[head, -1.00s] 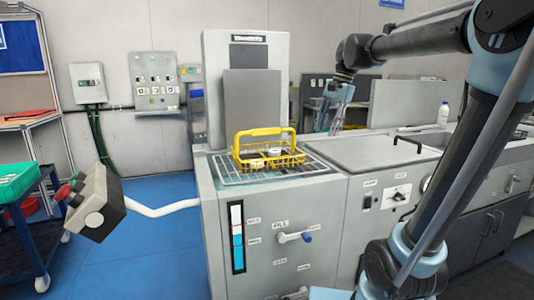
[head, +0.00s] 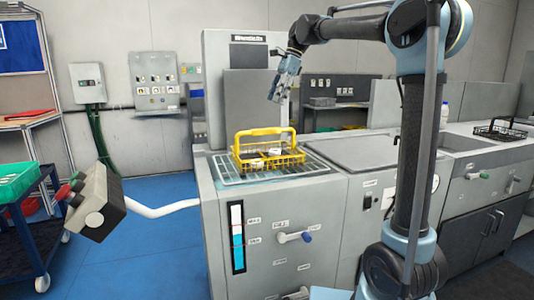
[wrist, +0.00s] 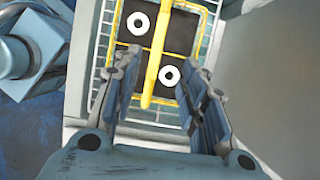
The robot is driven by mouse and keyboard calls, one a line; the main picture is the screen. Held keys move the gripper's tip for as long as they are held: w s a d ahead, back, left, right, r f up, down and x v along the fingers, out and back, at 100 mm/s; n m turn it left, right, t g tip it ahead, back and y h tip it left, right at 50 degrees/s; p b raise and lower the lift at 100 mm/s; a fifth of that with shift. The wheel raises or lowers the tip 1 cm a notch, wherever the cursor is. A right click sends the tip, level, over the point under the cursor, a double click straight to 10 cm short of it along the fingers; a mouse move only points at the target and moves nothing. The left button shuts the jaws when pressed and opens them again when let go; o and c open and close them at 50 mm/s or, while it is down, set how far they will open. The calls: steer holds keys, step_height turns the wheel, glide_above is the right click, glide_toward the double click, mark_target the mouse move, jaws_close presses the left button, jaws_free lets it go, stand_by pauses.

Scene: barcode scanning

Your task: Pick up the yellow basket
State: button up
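The yellow basket (head: 268,157) sits upright on the wire rack (head: 310,171) on top of the grey machine, with its handle raised. White ring-shaped items show inside it. In the wrist view the basket (wrist: 187,25) lies beyond the fingers, its yellow handle bar running lengthwise between them. Two white rings (wrist: 138,23) show on its dark floor. My gripper (head: 274,97) is above the basket, pointing down, apart from it. In the wrist view my gripper (wrist: 165,75) has its two fingers spread and nothing between them touches them.
A tall grey panel (head: 217,90) stands behind the basket. A flat grey lid (head: 350,150) lies to the right, with a dark basket (head: 499,131) and a white bottle (head: 443,113) farther right. A green bin (head: 16,181) on a blue cart is at the left.

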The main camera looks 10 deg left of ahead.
glide_toward(267, 129)
steer(key=x, duration=0.3)
steer(key=a+x, duration=0.1)
steer(key=x, duration=0.1)
steer(key=shift+w, duration=0.4)
steer(key=shift+d+x, duration=0.2)
steer(key=shift+x, duration=1.15)
steer(key=shift+d+x, duration=0.15)
steer(key=shift+x, duration=1.2)
steer(key=shift+s+f, duration=0.1)
steer(key=shift+c, duration=0.5)
jaws_close()
